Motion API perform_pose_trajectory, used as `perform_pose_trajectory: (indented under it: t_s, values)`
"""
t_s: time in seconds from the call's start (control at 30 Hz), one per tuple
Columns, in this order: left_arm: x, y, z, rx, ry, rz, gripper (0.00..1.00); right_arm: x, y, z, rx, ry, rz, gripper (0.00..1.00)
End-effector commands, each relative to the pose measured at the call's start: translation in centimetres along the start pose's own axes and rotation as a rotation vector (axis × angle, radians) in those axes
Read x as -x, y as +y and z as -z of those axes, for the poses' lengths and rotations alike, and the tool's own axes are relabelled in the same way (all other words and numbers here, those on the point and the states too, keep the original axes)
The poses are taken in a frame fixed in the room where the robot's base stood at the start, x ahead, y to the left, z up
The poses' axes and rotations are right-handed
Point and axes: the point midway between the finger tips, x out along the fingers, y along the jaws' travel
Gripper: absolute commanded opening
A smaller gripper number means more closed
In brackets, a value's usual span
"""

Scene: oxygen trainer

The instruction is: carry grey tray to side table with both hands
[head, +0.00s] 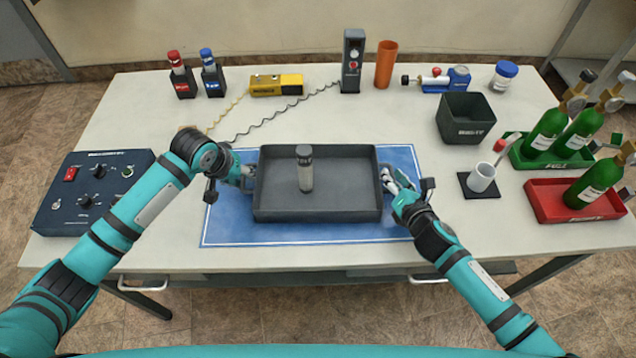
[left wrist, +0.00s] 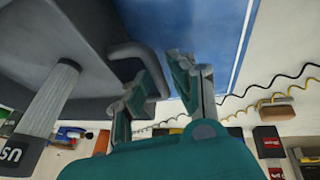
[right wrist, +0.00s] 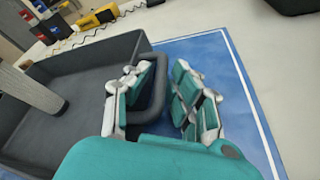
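The grey tray (head: 317,213) rests on the blue mat (head: 300,233) on the table. A grey cylinder with a dark cap (head: 305,172) stands upright in it. My left gripper (head: 246,176) is at the tray's left handle. In the left wrist view its fingers (left wrist: 166,78) are apart near the handle (left wrist: 128,50). My right gripper (head: 388,181) is at the right handle. In the right wrist view its fingers (right wrist: 163,88) are apart, with the handle bar (right wrist: 157,92) between them. I cannot tell which surface is the side table.
A control box (head: 92,190) stands left. A dark bin (head: 465,118), a white cup (head: 482,177), and green and red trays (head: 575,202) with green bottles stand right. An orange cup (head: 386,64) and a yellow device (head: 276,84) are behind. The mat's front strip is clear.

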Motion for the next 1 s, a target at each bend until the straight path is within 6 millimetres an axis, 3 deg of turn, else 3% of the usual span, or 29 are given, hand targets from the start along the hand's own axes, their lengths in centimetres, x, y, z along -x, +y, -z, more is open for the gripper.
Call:
perform_pose_trajectory:
  t_s: [0.27, 0.43, 1.0]
  values:
    - [-0.03, 0.01, 0.03, 0.000, 0.001, 0.000, 0.21, -0.04, -0.01, 0.03, -0.001, 0.000, 0.000, 0.21]
    - [-0.01, 0.00, 0.03, 0.000, 0.001, 0.000, 0.00, -0.03, -0.02, 0.03, -0.001, 0.000, 0.000, 0.00]
    - [0.21, 0.11, 0.18, -0.001, 0.003, -0.002, 0.00, 0.03, 0.15, -0.16, -0.001, -0.001, -0.001, 0.00]
